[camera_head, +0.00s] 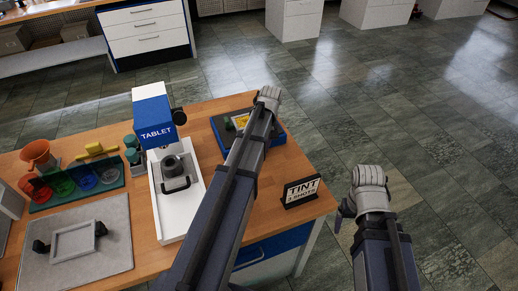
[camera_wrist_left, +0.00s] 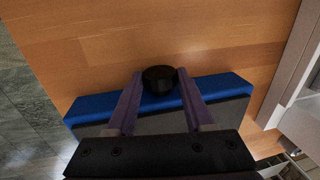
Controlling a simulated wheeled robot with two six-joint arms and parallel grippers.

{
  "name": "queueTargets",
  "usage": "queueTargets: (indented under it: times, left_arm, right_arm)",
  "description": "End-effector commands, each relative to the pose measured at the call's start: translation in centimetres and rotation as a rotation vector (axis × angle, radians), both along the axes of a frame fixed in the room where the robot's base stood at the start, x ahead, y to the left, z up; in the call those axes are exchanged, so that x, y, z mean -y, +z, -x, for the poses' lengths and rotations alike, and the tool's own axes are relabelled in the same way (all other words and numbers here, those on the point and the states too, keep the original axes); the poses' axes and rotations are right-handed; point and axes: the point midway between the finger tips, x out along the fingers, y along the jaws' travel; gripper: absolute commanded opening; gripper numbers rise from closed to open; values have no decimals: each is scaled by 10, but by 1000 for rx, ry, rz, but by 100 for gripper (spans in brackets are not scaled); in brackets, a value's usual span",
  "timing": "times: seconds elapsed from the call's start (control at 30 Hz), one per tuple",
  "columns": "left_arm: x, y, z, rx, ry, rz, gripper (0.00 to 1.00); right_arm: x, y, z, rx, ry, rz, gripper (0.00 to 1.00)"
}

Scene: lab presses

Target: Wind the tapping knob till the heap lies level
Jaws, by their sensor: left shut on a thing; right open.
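The black knob (camera_wrist_left: 160,79) stands at the edge of a blue and dark unit (camera_wrist_left: 217,91) in the left wrist view. My left gripper (camera_wrist_left: 160,90) is shut on this knob, with one finger on each side. In the head view the blue and dark tapping unit (camera_head: 278,136) is at the table's far right, partly behind my left arm. A small yellow patch (camera_head: 241,120) and a green piece (camera_head: 228,125) show on it. I cannot make out the heap's shape. My right gripper (camera_head: 343,213) is open and empty, off the table's right side.
A TABLET press (camera_head: 154,122) with a white base stands left of my left arm. A TINT sign (camera_head: 302,190) is near the right table edge. Coloured cups (camera_head: 84,178), an orange funnel (camera_head: 38,154) and a grey mat (camera_head: 117,240) are at the left. Open floor lies right.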

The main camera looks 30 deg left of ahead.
Motion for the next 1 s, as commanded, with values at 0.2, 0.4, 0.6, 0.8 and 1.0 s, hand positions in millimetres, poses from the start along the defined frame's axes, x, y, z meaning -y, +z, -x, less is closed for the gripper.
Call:
queueTargets:
  times: [0.2, 0.4, 0.6, 0.8, 1.0]
  left_arm:
    - [3, -4, -5, -136, -2, -120, 0]
    - [3, -1, -3, -156, 2, -140, 0]
    - [3, -1, -3, -156, 2, -138, 55]
    - [3, -1, -3, -155, 1, -139, 78]
    - [3, -1, -3, -155, 1, -139, 82]
  right_arm:
    - [0, -14, 0, 0, 0, 0, 82]
    - [0, -14, 0, 0, 0, 0, 82]
    - [0, -13, 0, 0, 0, 0, 82]
    - [0, -13, 0, 0, 0, 0, 82]
    - [0, -13, 0, 0, 0, 0, 82]
